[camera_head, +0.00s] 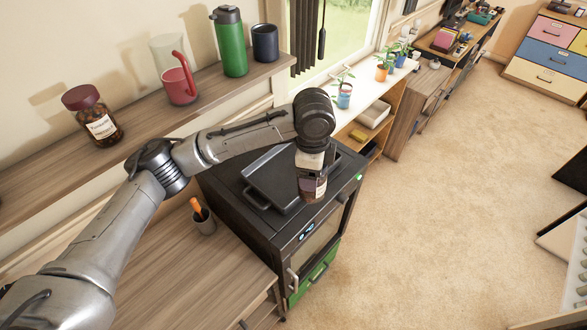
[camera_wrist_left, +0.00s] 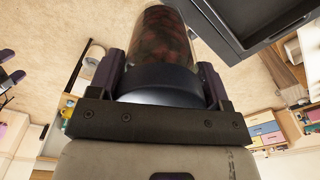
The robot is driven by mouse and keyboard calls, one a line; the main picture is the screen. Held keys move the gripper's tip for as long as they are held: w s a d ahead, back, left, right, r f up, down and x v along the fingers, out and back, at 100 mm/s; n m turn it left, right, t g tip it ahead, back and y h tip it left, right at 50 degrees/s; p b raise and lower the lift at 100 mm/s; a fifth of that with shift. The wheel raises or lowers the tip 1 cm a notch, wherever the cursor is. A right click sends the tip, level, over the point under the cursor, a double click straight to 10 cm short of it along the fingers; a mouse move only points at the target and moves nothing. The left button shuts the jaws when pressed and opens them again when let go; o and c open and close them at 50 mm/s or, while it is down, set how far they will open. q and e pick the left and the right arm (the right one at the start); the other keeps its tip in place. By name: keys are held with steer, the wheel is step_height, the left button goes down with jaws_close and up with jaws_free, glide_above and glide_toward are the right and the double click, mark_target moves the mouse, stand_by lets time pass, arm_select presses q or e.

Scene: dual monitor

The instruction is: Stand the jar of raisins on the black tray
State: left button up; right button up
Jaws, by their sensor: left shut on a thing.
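My left gripper (camera_wrist_left: 160,85) is shut on a jar (camera_wrist_left: 160,45) with a dark lid and reddish-brown contents, which I take to be the raisins. In the head view the jar (camera_head: 311,186) hangs below the gripper (camera_head: 310,153), roughly upright, at the right front edge of the black tray (camera_head: 258,197). I cannot tell whether its base touches anything. The tray lies on a black cabinet and is partly hidden by my arm and the jar. My right gripper (camera_wrist_left: 12,66) shows small at the left edge of the wrist view, its fingers apart and empty.
The black cabinet (camera_head: 286,237) stands beside a wooden counter (camera_head: 180,275) with a pen cup (camera_head: 204,222). A shelf behind holds another jar (camera_head: 93,116) with a dark red lid, a red-handled jug (camera_head: 178,85), a green flask (camera_head: 230,42) and a dark mug (camera_head: 265,43).

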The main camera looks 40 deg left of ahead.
arm_select(q)
steer(key=w+a+f+m+p, duration=0.1)
steer(key=w+a+m+p, duration=0.35)
steer(key=m, duration=1.45)
steer(key=shift+m, duration=0.3)
steer(key=a+f, duration=0.3)
steer(key=a, duration=0.1)
steer(key=s+a+f+p, duration=0.1)
steer(key=a+f, duration=0.3)
steer(key=a, duration=0.1)
steer(key=a+f+p, duration=0.1)
steer(key=a+f, duration=0.3)
steer(key=shift+s+a+f, duration=0.1)
steer(key=shift+s+a, duration=0.1)
steer(key=shift+s, duration=0.05)
steer(key=shift+f, duration=0.1)
steer(key=shift+f, duration=0.1)
steer(key=o, duration=1.1)
steer(key=shift+c, duration=0.2)
